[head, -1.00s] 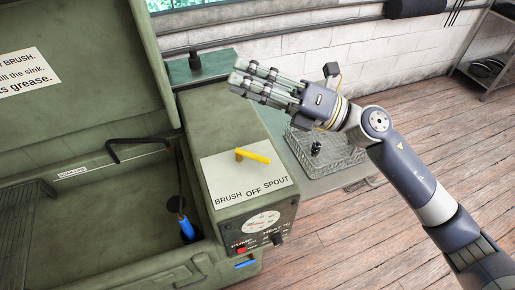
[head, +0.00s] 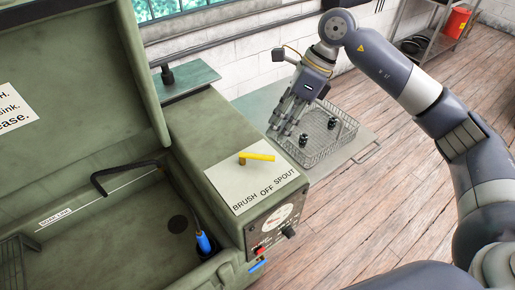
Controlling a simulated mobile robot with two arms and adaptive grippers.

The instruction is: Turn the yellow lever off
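The yellow lever (head: 257,157) sits on a white label plate (head: 228,184) on top of the green washer's control box. Its handle points right in the picture, toward the SPOUT side rather than straight at the OFF mark. My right gripper (head: 281,128) is beyond the lever to the upper right, fingers pointing down, beside the wire basket. Its fingers look spread, with nothing seen between them. It is not touching the lever. My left gripper is not in view.
The green washer's open lid (head: 95,60) stands at left above its sink, with a black spout (head: 125,168) and a blue-tipped brush hose (head: 204,243). A wire basket (head: 345,140) holding small dark parts is on the bench at right. The space above the lever is clear.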

